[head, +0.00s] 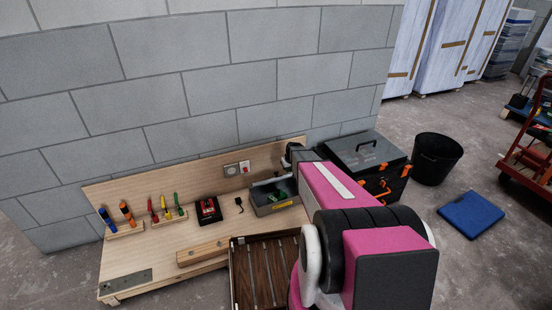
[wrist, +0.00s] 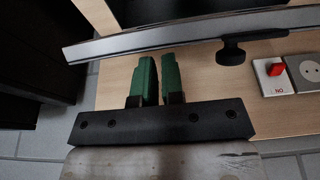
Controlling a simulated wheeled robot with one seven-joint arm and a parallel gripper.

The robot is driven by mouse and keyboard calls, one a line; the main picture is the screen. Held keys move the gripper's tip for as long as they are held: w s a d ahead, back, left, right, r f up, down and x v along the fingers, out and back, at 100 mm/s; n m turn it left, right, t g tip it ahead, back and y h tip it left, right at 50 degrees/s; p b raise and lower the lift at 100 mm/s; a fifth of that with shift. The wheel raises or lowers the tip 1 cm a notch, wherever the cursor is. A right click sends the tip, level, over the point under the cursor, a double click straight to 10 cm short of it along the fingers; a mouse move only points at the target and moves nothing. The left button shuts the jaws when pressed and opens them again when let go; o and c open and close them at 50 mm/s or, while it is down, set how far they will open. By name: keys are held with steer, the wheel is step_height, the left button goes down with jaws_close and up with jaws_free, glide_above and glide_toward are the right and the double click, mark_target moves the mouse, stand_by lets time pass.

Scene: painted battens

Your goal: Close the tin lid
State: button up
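The tin (head: 283,207) is a grey box with a yellow label on the wooden bench, partly hidden by my arm in the head view. In the wrist view a grey metal strip with a black knob (wrist: 232,50) appears to be the lid (wrist: 150,38), raised and seen nearly edge-on. A dark area beyond it may be the tin's inside. My gripper (wrist: 158,62) has green fingers close together with only a thin slit and nothing between them. The fingertips are just short of the lid on its knob side; contact cannot be told.
A switch and socket plate (head: 237,168) is on the backboard, close to my gripper's right in the wrist view. A red-black box (head: 208,210) and tool racks (head: 124,229) stand left on the bench. A slatted tray (head: 240,275) is in front. A black toolbox (head: 362,150) stands right.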

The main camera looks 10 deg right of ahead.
mark_target(291, 175)
steer(key=shift+s+d+f, duration=0.15)
steer(key=shift+s+f, duration=0.25)
steer(key=shift+s, duration=0.4)
steer(key=shift+s+d+f, duration=0.1)
steer(key=shift+s+f, duration=0.3)
steer(key=shift+s, duration=0.35)
steer(key=shift+r, duration=3.5)
steer(key=s+a+r+g, duration=0.1)
steer(key=s+a+r, duration=0.2)
steer(key=s, duration=0.6)
steer(key=s+a+r+m+g, duration=0.1)
steer(key=s+a+r, duration=0.2)
steer(key=s+r, duration=0.5)
steer(key=s+a+r+m+g, duration=0.1)
steer(key=s+a+r, duration=0.3)
steer(key=s, duration=0.7)
steer(key=shift+r+h, duration=0.3)
steer(key=shift+r, duration=0.6)
